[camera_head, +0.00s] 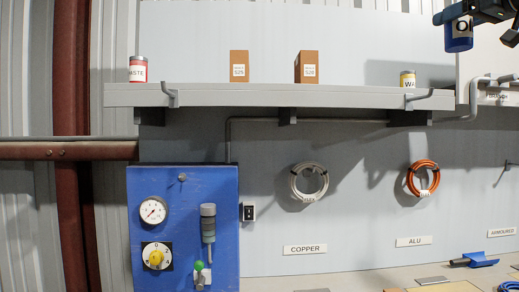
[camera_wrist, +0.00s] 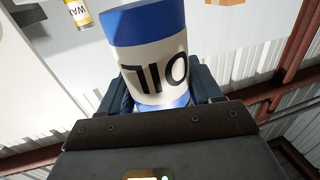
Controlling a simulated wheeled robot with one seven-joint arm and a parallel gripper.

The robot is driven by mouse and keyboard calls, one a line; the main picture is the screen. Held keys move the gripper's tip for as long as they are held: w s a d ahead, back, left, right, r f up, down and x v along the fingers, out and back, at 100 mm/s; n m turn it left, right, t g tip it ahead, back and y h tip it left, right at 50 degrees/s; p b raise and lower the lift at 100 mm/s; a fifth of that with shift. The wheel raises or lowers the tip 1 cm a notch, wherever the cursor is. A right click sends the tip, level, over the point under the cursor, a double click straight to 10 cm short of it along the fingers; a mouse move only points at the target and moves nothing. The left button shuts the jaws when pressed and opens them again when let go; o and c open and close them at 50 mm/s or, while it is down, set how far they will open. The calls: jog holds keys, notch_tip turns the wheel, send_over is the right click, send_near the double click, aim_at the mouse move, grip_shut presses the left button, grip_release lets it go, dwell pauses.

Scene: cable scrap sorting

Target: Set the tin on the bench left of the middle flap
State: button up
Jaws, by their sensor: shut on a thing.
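A blue and white tin with an "OIL" label (camera_wrist: 155,60) is between the two fingers of my gripper (camera_wrist: 165,90) in the wrist view, and the gripper is shut on it. In the head view the blue tin (camera_head: 459,38) shows at the top right, held well above the bench (camera_head: 370,278), with the label turned out of sight. Flat tan and yellowish panels (camera_head: 432,281) lie at the bench's visible back part, cut off by the lower picture edge. I cannot tell which one is the middle flap.
A grey shelf (camera_head: 270,95) carries a red tin (camera_head: 138,69), two brown boxes (camera_head: 239,65) (camera_head: 307,67) and a yellow tin (camera_head: 407,79). Cable coils (camera_head: 309,181) (camera_head: 422,178) hang on the wall. A blue scoop (camera_head: 475,260) lies on the bench. A blue control panel (camera_head: 183,228) stands left.

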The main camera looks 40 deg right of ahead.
jog(key=w+a+f+n+y, duration=0.1)
jog(key=w+a+f, duration=0.2)
jog(key=a+f, duration=1.3)
jog(key=w+a+f+n+y, duration=0.1)
jog(key=w+a+f, duration=0.3)
jog(key=a+f, duration=1.2)
jog(key=w+a+f+n+t+y, duration=0.1)
jog(key=a+f, duration=1.6)
jog(key=f, duration=4)
jog(key=shift+w+f+n+y, duration=0.3)
jog(key=shift+w+y, duration=0.85)
jog(key=shift+y, duration=0.05)
jog(key=shift+w+a+r, duration=0.2)
jog(key=shift+w, duration=0.25)
